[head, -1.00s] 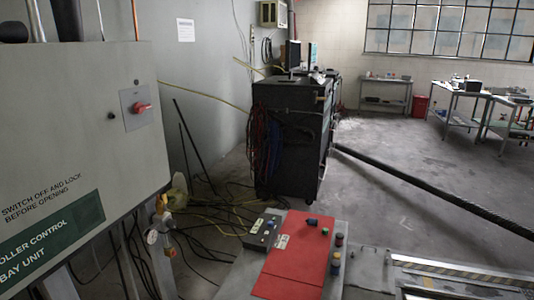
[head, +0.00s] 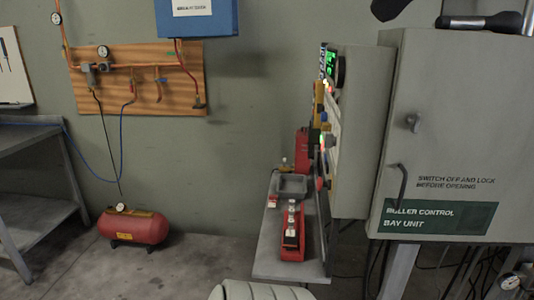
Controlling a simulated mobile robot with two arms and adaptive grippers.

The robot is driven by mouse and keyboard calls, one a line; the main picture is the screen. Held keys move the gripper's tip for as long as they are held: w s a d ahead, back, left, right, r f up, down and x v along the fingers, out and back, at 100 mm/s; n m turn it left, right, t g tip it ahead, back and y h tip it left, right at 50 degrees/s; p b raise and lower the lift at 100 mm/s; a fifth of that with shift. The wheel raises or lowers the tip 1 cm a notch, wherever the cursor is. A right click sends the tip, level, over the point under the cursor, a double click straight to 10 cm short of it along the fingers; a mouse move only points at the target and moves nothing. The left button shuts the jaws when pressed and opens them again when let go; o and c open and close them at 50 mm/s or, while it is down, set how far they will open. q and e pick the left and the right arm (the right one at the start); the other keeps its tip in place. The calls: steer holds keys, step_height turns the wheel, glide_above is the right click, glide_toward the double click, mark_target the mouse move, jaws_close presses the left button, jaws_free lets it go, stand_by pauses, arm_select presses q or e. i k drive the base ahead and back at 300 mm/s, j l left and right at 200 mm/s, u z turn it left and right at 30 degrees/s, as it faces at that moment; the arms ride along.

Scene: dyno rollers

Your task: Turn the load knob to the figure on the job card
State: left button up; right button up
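The load knob and the job card cannot be made out in this view. A control panel (head: 327,130) with a lit green display and several small coloured controls shows nearly edge-on, on the left side of a grey box (head: 362,130). Its face is turned away, so its knobs and any figures are unreadable. Neither of my grippers can be identified in the head view.
The roller control cabinet (head: 455,130) stands at the right. Below the panel, a grey bench (head: 290,270) holds a red tool (head: 292,230) and a dark tray (head: 292,187). A red air tank (head: 133,227) is on the floor, with open floor between.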

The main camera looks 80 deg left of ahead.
mark_target(324, 117)
steer(key=u, duration=2.3)
steer(key=j+z, duration=0.25)
steer(key=j, duration=0.45)
steer(key=i+j+z, duration=0.25)
steer(key=j, duration=0.45)
steer(key=i+j+z, duration=0.25)
steer(key=j, duration=0.5)
steer(key=j+z, duration=0.25)
steer(key=j, duration=0.5)
steer(key=i+j+z, duration=0.1)
steer(key=j+z, duration=0.15)
steer(key=j, duration=0.55)
